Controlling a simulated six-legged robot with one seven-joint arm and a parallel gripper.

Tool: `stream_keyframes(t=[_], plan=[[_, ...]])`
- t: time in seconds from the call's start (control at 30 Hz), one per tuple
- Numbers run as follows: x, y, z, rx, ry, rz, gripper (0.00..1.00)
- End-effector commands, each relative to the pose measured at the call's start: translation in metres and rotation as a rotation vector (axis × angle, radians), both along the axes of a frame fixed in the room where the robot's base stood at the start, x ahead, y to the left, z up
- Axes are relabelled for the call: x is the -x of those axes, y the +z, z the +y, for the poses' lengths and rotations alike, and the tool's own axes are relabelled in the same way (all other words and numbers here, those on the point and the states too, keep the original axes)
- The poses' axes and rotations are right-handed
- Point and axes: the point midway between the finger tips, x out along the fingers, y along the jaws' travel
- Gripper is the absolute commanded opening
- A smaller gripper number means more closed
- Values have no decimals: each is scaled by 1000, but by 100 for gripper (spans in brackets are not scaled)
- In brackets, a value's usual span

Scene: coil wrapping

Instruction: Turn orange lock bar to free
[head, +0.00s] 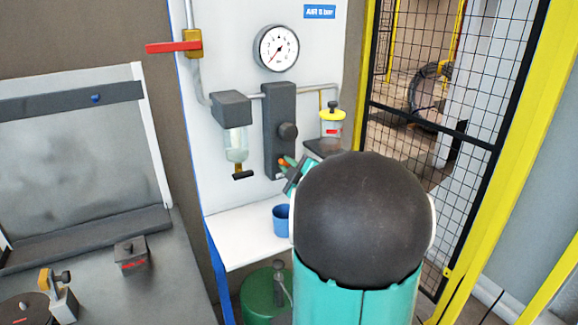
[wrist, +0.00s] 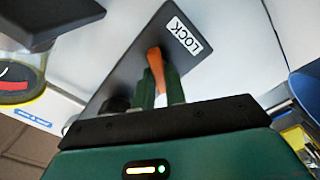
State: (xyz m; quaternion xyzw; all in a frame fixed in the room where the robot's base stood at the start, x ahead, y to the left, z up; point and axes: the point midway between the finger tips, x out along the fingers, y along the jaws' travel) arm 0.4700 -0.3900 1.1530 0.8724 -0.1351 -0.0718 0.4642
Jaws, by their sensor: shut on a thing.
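The orange lock bar (wrist: 155,60) shows in the wrist view, standing out from a dark plate (wrist: 130,65) beside a white label reading LOCK (wrist: 183,38). My gripper (wrist: 161,88) has its two green fingers on either side of the bar and is shut on it. In the head view only a small orange bit of the bar (head: 283,161) shows at the foot of the dark upright block (head: 279,110). My gripper (head: 289,168) is there too, mostly hidden behind my arm's large dark joint. I cannot tell the bar's exact angle.
A pressure gauge (head: 277,48) and a red-handled valve (head: 180,46) are on the white panel. A clear bowl (head: 236,145) hangs left of the block, a yellow-capped cup (head: 331,122) right. A blue cup (head: 281,220) stands on the white shelf (head: 240,238) below. A mesh fence (head: 440,90) is at right.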

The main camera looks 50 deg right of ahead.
Motion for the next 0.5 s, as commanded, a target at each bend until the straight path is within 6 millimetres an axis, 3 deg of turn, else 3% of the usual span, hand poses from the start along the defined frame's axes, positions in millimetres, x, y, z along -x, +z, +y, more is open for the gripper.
stream_keyframes(t=[0.5], plan=[[0,-2,1,422,0,135,0]])
